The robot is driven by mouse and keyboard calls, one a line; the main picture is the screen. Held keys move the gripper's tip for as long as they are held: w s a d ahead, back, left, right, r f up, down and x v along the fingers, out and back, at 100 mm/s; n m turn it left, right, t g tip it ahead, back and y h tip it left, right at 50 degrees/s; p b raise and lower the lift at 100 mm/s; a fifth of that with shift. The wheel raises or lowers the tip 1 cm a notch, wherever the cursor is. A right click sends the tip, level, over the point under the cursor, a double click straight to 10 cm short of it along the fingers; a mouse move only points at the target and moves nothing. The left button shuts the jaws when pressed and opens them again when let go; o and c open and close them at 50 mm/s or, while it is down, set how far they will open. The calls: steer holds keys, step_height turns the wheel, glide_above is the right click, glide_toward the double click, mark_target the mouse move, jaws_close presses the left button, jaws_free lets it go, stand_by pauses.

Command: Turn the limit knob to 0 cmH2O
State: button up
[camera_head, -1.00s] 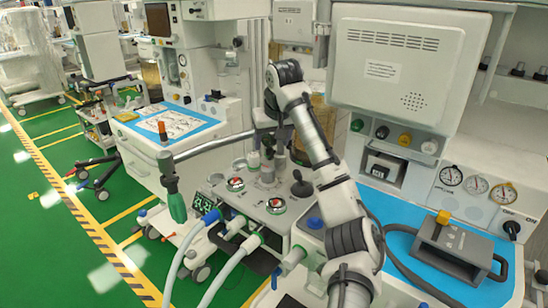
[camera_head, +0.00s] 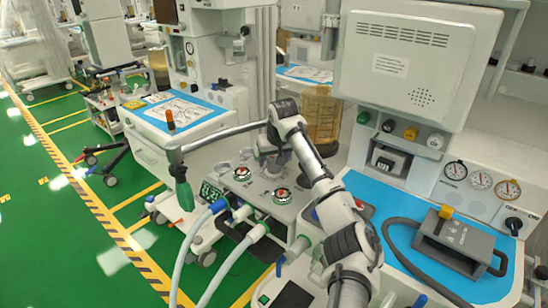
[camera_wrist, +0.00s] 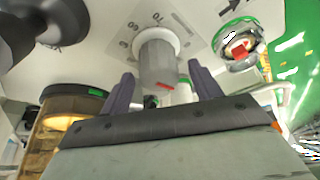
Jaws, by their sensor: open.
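The limit knob (camera_wrist: 158,62) is a grey cylinder with a red mark near its end. It stands on a pale dial plate (camera_wrist: 125,30) with printed numbers, of which 50, 60 and 70 seem readable. My gripper (camera_wrist: 163,78) is open in the wrist view, with one dark finger on each side of the knob's outer end. I cannot tell whether either finger touches it. In the head view my gripper (camera_head: 273,155) is low over the machine's panel, and the arm and gripper largely hide the knob.
A brown ribbed canister (camera_head: 322,115) stands behind the arm.

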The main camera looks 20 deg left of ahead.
steer(key=shift+f, duration=0.1)
steer(key=c, duration=1)
steer(key=n+g+y+p, duration=0.1)
steer(key=n+p, duration=0.2)
steer(key=shift+r+p, duration=0.2)
steer(key=shift+p, duration=0.15)
steer(key=n+g+p, duration=0.1)
steer(key=n, duration=0.2)
steer(key=n+p, duration=0.1)
steer(key=n, duration=0.1)
steer(key=shift+f+n+g+y, duration=0.15)
steer(key=shift+n+g+y, duration=0.25)
